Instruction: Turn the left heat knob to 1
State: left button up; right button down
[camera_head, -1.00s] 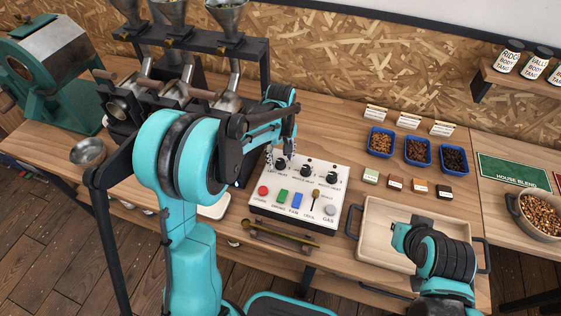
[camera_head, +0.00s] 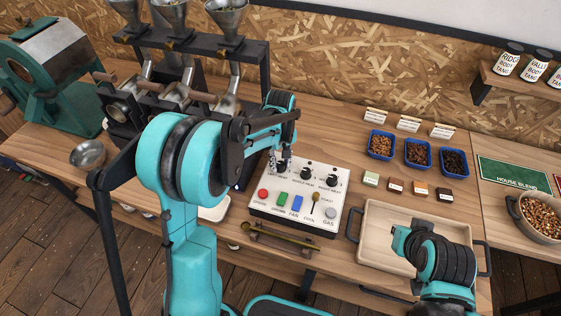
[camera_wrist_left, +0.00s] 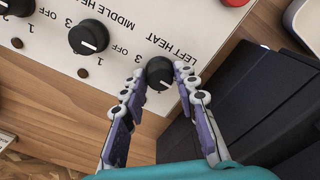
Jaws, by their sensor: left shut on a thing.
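The left heat knob (camera_wrist_left: 160,73) is a round black dial with a white pointer line, on the white control panel (camera_wrist_left: 215,38) beside the LEFT HEAT label. My left gripper (camera_wrist_left: 161,87) is shut on it, with one finger on each side. The exact number the pointer faces is too small to read surely. In the head view my left gripper (camera_head: 282,161) reaches down over the panel's upper left corner and partly hides the knob. The middle heat knob (camera_wrist_left: 88,39) stands beside it.
The panel also has the right heat knob (camera_head: 333,180), colored buttons and a small lever (camera_head: 316,197). A wooden tray (camera_head: 375,255) lies to the right. Blue bean bins (camera_head: 418,166) stand behind it. A dark machine (camera_wrist_left: 245,105) is close beside the panel.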

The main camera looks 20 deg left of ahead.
aim_at(280, 163)
pick_arm(q)
jog(key=m, duration=0.5)
jog(key=shift+m+p, duration=0.3)
jog(key=shift+p, duration=0.1)
jog(key=m, duration=0.5)
jog(key=shift+m, duration=0.4)
jog(key=o, duration=1.2)
jog(key=shift+c, duration=0.2)
jog(key=shift+r, duration=0.1)
notch_tip(280, 163, up, 12)
